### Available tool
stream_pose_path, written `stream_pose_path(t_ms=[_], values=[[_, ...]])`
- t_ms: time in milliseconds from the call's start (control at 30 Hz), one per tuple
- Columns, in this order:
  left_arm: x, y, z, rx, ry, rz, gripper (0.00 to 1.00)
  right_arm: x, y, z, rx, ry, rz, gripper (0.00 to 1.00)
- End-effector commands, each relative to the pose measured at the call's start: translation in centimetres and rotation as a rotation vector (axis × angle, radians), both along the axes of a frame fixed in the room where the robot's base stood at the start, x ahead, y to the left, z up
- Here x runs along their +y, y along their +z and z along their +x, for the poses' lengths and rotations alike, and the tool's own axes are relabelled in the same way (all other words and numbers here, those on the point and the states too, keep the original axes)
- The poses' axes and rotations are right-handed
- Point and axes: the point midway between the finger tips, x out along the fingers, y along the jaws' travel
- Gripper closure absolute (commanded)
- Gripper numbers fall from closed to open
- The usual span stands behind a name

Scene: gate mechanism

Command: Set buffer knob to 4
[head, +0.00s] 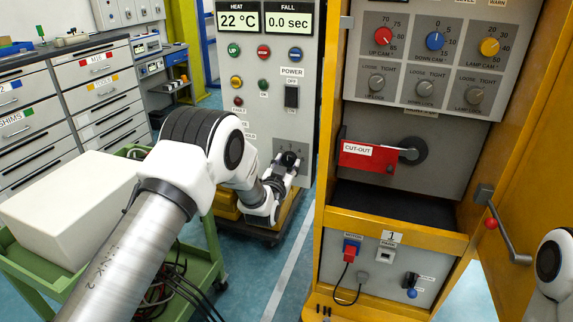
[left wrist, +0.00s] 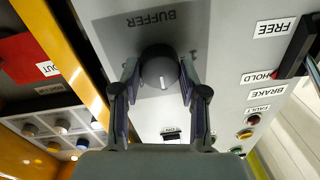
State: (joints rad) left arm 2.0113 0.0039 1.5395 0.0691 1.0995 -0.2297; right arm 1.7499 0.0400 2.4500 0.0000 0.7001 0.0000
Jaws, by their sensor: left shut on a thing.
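The buffer knob (left wrist: 158,72) is round and dark with a pale pointer line, on a grey panel. The BUFFER label (left wrist: 151,18) shows upside down in the left wrist view. The pointer line lies toward the bottom of that picture. My left gripper (left wrist: 158,90) is shut on the knob, one finger on each side. In the head view my left gripper (head: 287,164) is at the lower right of the display panel and hides most of the knob. My right gripper is out of view.
The grey panel carries readouts (head: 263,21), buttons and a black POWER switch (head: 291,97). A yellow cabinet with several knobs and a red CUT-OUT lever (head: 368,155) stands to the right. A green cart (head: 203,272) with a white box (head: 65,215) is at the left.

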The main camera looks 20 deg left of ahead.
Motion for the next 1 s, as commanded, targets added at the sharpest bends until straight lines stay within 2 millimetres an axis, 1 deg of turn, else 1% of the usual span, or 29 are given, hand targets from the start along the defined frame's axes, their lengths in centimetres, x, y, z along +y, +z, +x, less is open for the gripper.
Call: stream_pose_path(t_ms=[167,367,567,1000], values=[[0.0,0.0,0.0,-0.002,-0.001,0.015,0.92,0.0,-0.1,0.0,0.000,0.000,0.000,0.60],[0.0,0.0,0.0,-0.003,-0.001,0.083,0.92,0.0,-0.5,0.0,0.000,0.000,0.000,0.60],[0.0,-0.1,0.0,-0.003,-0.001,0.215,0.92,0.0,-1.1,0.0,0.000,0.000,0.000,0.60],[0.0,-0.2,0.0,-0.001,0.000,0.579,0.92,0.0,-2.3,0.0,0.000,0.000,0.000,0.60]])
